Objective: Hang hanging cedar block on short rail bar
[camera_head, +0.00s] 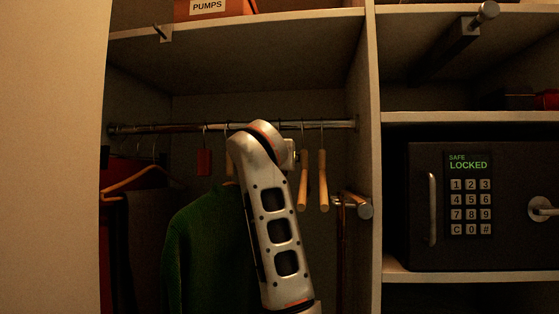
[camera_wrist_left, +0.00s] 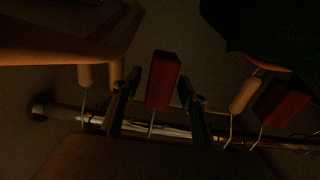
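In the head view a red block (camera_head: 204,162) hangs by a thin hook from the long rail (camera_head: 180,128). My arm, rising from below, covers the middle of that rail, and its gripper is mostly hidden behind the forearm. In the left wrist view my left gripper (camera_wrist_left: 160,105) is open, its dark fingers either side of a red block (camera_wrist_left: 162,80) whose hook runs to the rail, with gaps on both sides. I cannot tell whether it is the same block. A short bar (camera_head: 364,208) with a round end sticks out below the long rail's right end. My right gripper is not in view.
Tan wooden pieces (camera_head: 302,188) hang right of my arm. A green garment (camera_head: 205,245) hangs below, and a wooden hanger (camera_head: 135,180) is at left. A safe (camera_head: 480,200) stands behind the right divider. Another red block (camera_wrist_left: 280,105) is close by in the dim wrist view.

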